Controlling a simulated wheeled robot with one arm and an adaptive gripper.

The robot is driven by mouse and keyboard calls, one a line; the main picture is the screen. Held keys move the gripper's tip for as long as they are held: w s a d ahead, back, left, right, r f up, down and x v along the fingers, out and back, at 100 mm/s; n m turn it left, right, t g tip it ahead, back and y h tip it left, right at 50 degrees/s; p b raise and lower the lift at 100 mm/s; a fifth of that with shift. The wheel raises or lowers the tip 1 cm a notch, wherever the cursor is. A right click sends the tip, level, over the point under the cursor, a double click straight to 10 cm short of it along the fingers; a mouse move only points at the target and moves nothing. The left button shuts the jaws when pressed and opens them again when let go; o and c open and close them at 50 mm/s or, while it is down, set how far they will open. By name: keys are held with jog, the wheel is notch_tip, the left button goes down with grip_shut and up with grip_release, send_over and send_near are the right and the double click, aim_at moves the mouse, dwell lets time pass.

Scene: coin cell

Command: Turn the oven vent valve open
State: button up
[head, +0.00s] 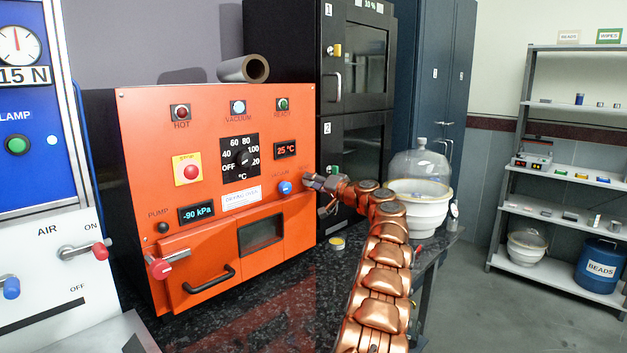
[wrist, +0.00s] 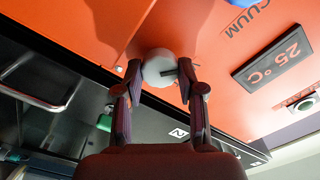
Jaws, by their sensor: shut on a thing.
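The orange oven (head: 140,140) stands on the dark counter with its front facing me. Its vent valve is a round pale grey knob (wrist: 155,66) at the right edge of the front panel, with a dark mark on its face. My gripper (head: 314,182) reaches the panel at that knob. In the wrist view my gripper (wrist: 160,82) has one finger on each side of the knob and is shut on it. In the head view the gripper mostly hides the knob, and I cannot read its setting.
The blue vacuum knob (head: 285,187) is just left of my gripper. The oven door handle (head: 210,281) and red-tipped latch (head: 160,268) are lower left. A black cabinet (head: 350,100) stands close on the right. A glass-domed white vessel (head: 418,205) sits behind my arm.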

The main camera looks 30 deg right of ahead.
jog(key=shift+m+p, duration=2.75)
jog(key=shift+m, duration=2.35)
jog(key=o, duration=1.1)
jog(key=shift+f, duration=0.1)
jog(key=shift+o, duration=0.2)
jog(key=v, duration=0.8)
